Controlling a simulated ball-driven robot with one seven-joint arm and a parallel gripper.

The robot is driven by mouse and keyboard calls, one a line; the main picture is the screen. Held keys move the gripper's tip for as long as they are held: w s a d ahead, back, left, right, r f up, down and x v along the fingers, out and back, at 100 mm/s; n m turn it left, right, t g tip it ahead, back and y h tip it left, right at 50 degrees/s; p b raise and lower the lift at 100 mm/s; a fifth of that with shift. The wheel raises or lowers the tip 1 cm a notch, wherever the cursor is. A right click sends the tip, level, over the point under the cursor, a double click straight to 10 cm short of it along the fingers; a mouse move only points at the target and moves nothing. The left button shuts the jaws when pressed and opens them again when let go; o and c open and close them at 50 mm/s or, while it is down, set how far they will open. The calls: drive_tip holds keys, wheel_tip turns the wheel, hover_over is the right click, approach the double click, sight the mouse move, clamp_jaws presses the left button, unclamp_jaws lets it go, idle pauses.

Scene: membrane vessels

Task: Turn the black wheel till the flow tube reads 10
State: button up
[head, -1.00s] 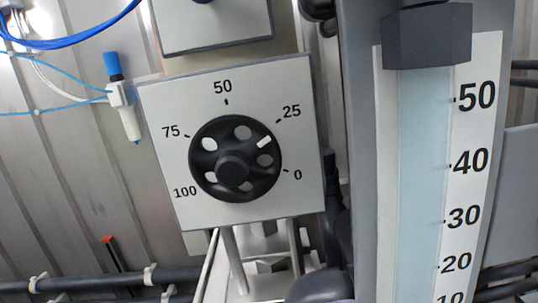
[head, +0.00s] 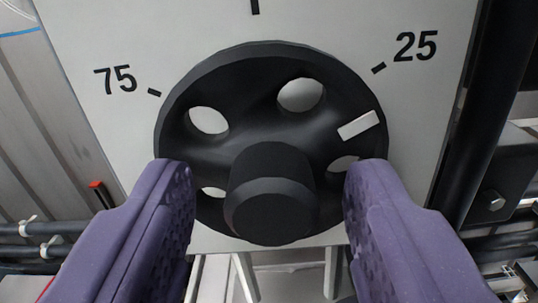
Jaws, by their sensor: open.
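The black wheel (head: 240,130) fills the middle of the view, with round holes and a thick central hub (head: 270,205). A white mark (head: 358,125) on its rim points to the upper right, a little clockwise of the 25 tick. My gripper (head: 270,185) is open, its purple fingers on the left and right sides of the wheel's lower half. The fingertips overlap the wheel's edges in the picture; I cannot tell whether they touch it. The flow tube is out of view now.
The white dial plate (head: 300,25) behind the wheel shows 75 at left and 25 at right. A dark upright post (head: 490,110) stands close on the right. Dark pipes (head: 30,240) run along the lower left, near a red-tipped part (head: 101,192).

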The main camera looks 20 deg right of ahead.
drive_tip(key=shift+c, duration=0.3)
clamp_jaws()
drive_tip(key=shift+n, duration=0.4)
drive_tip(key=shift+n+b, duration=0.4)
drive_tip(key=shift+n, duration=2)
drive_tip(key=shift+o, duration=0.3)
unclamp_jaws()
